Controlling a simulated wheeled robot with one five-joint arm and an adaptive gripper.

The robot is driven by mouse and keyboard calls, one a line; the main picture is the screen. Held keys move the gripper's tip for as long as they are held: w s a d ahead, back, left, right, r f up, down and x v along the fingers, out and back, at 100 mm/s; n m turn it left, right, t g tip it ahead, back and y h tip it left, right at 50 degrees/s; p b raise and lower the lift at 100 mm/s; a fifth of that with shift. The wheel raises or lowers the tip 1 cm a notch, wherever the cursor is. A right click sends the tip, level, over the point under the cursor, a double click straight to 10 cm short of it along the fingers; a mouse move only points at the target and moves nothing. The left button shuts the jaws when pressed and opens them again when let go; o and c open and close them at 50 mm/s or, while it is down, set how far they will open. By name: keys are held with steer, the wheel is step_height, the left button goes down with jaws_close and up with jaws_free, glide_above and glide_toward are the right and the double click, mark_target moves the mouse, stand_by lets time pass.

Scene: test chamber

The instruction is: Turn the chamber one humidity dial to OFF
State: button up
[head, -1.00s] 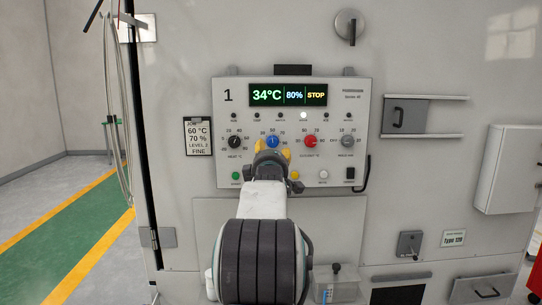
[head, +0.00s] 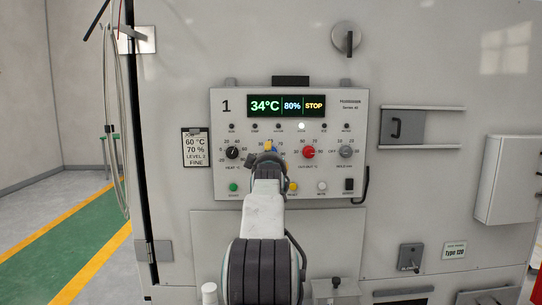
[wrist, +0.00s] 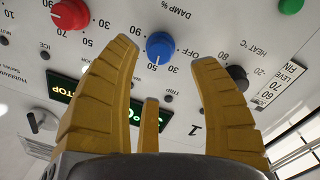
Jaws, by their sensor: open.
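The blue DAMP % dial (wrist: 160,47) on the chamber one panel (head: 226,165) shows almost fully in the wrist view, upside down. Its white pointer mark faces down in that picture, between the 30 and 50 labels. The OFF label (wrist: 188,53) is to the dial's right there. My gripper (wrist: 164,54) is open and empty, its yellow fingers on either side of the dial in the picture. I cannot tell whether they touch it. In the head view, my gripper (head: 268,149) hides most of the dial.
A red dial (head: 309,152) is right of the gripper, a black HEAT dial (head: 232,152) left and a grey dial (head: 346,152) further right. The display (head: 287,105) reads 34°C, 80%, STOP. A job card (head: 195,147) hangs left. Buttons sit below the dials.

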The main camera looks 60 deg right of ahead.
steer(key=shift+p+x, duration=3.6)
steer(key=shift+p, duration=0.15)
steer(key=shift+o, duration=0.3)
steer(key=shift+a, duration=0.1)
jaws_close()
